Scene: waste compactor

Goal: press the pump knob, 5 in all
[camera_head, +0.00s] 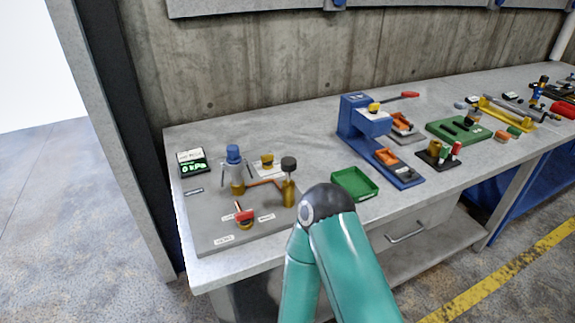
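On the grey plate (210,217) at the left end of the bench stand two upright pieces with knob-like tops. A dark round knob (288,163) tops a brass post, and a blue cap (233,153) tops a brass-based piece between thin grey rods. I cannot tell for sure which one is the pump knob. An orange-brown pipe runs between them. A red valve handle (245,215) sits among white labels in front. A small display (192,161) appears to read 0 kPa. Neither of my grippers shows; only a bent teal arm of mine is in view.
A green tray (354,184) and a blue press-like stand (357,119) are right of the plate. Several small tools and a green block (460,131) lie further right. A concrete wall (240,60) closes the back. My arm's elbow is near the bench's front edge.

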